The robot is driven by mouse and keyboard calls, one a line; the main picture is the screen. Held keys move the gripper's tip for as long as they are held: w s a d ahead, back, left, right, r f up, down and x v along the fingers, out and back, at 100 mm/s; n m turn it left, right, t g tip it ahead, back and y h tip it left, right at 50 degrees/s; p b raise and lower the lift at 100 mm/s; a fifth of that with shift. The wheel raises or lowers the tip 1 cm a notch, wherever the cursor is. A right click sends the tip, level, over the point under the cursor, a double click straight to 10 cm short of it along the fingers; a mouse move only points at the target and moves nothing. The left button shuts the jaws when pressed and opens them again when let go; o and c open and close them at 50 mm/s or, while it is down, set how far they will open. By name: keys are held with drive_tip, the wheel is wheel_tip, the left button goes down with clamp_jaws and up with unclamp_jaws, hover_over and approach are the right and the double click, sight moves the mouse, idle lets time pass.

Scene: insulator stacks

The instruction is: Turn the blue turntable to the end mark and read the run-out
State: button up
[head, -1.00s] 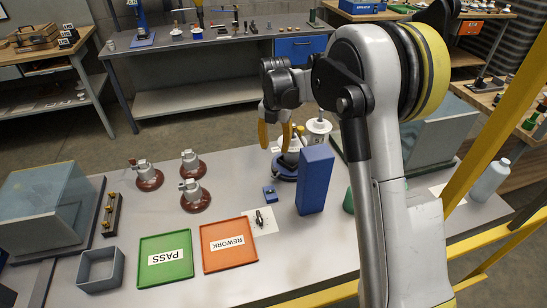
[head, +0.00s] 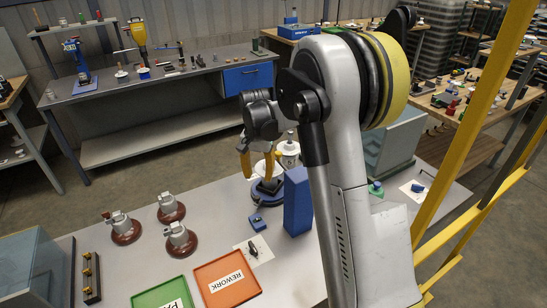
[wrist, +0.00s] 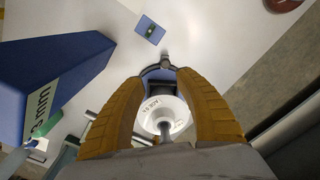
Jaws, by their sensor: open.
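The blue turntable (head: 266,190) stands on the grey bench beside a tall blue box (head: 298,203). In the wrist view, part of the blue turntable (wrist: 150,73) shows beyond my fingertips. A white insulator (wrist: 160,113) with dark print stands over it, between my fingers in that view. My gripper (head: 257,163) is open, its two yellow fingers pointing down over the turntable. In the wrist view my gripper (wrist: 160,78) has one finger on each side of the insulator; I cannot tell whether they touch it. The end mark and any run-out reading cannot be made out.
The blue box (wrist: 55,70) stands close on the left in the wrist view. A small blue block (head: 257,224) lies in front of the turntable. Another white insulator (head: 288,150) stands behind. Orange REWORK tray (head: 228,303) and green PASS tray (head: 143,300) lie nearer.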

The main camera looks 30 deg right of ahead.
sight(259, 197)
drive_tip(key=f+m+b, duration=0.1)
drive_tip(key=f, duration=0.2)
drive_tip(key=f+m+b, duration=0.1)
drive_tip(key=f, duration=0.3)
drive_tip(key=w+f+m+b, duration=0.1)
drive_tip(key=f+b, duration=0.1)
drive_tip(key=f, duration=0.2)
drive_tip(key=shift+f, duration=0.25)
drive_tip(key=shift+c, duration=0.6)
